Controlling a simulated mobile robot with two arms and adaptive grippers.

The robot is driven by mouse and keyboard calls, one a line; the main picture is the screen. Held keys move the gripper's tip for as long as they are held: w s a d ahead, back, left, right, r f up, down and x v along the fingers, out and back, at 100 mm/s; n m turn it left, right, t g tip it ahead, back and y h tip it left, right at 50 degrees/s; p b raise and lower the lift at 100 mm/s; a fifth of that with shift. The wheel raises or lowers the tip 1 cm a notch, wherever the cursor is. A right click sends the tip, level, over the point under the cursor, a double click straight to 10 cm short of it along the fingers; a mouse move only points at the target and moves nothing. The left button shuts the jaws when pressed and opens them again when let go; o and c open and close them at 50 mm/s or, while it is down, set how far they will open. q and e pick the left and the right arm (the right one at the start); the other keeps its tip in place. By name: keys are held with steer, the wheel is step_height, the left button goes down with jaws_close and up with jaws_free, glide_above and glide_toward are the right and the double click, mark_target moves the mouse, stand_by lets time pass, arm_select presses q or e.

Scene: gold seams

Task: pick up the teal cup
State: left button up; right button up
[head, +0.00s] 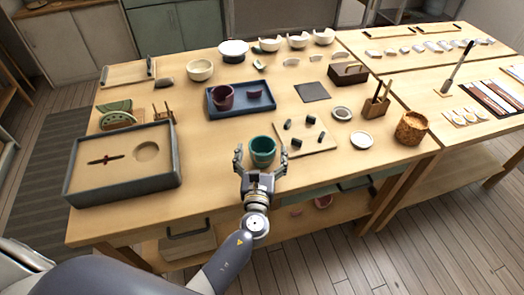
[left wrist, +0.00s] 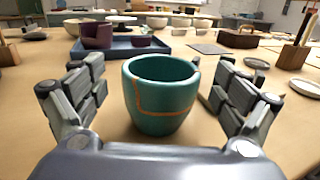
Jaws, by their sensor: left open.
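The teal cup (head: 262,151) stands upright near the front edge of the wooden table. In the left wrist view the teal cup (left wrist: 162,98) has an orange-gold seam line down its side and across it. My left gripper (head: 260,165) is open, with one finger on each side of the cup. In the left wrist view the left gripper's fingers (left wrist: 160,105) stand apart from the cup, with a gap showing on the left; the right finger is closer to it. My right gripper is not in view.
A blue tray (head: 268,106) with a plum cup (head: 223,97) lies behind the cup. A board with small dark pieces (head: 320,146) is to the right. A grey-rimmed tray (head: 124,187) is at the left.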

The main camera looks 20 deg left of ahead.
arm_select(q)
steer(key=shift+x, duration=1.4)
steer(key=c, duration=1.1)
steer(key=shift+r, duration=0.15)
